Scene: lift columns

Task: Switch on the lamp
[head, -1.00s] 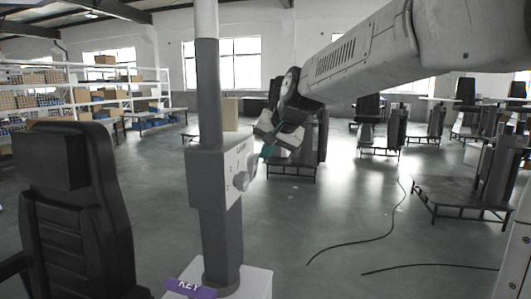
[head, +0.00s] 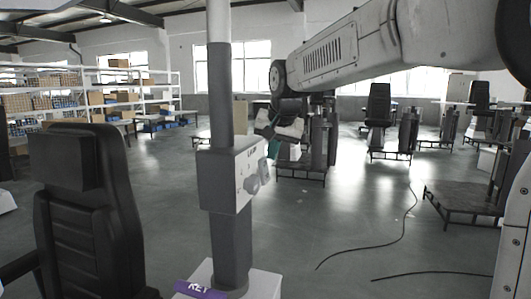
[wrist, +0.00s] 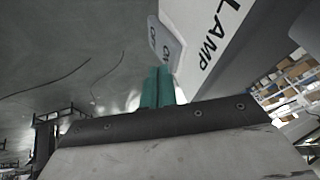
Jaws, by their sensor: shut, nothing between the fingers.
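A grey box (head: 228,182) lettered LAMP sits on an upright column (head: 231,245). A light grey switch piece (head: 259,177) stands out from its right-hand face. In the wrist view the box (wrist: 225,35) fills the top right, and the switch piece (wrist: 164,44) carries lettering that looks like OFF and ON. My gripper (head: 272,148) is just above and right of the switch piece in the head view. Its teal fingers (wrist: 158,74) are shut and empty, with tips close below the switch piece. I cannot tell whether they touch it.
A black chair (head: 85,205) stands left of the column. A purple KEY tag (head: 200,289) lies at the column's white base (head: 262,284). Black cables (head: 380,256) lie on the floor at right. More columns on stands (head: 390,130) fill the background.

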